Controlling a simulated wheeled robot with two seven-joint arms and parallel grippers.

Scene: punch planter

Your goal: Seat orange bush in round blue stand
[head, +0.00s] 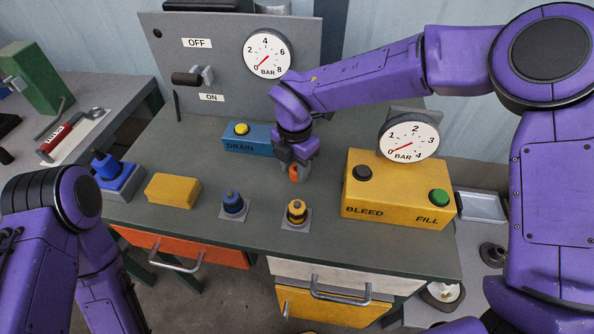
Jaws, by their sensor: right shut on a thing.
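My right gripper (295,166) comes down from the right arm and is shut on the small orange bush (294,174). Its jaws cover part of the bush. The bush is behind the round yellow stand in the picture; its exact height above the bench is hard to tell. The round blue stand (233,203) is on a grey square plate on the bench, in front and to the left of my right gripper and apart from it. My left arm comes in at the lower left, but its gripper is out of view.
A round yellow stand (297,211) sits right of the blue one. A yellow block (172,190) and a square blue stand (119,179) are to the left. The blue DRAIN box (246,140) is behind, and the yellow BLEED/FILL box (398,192) is close on the right.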

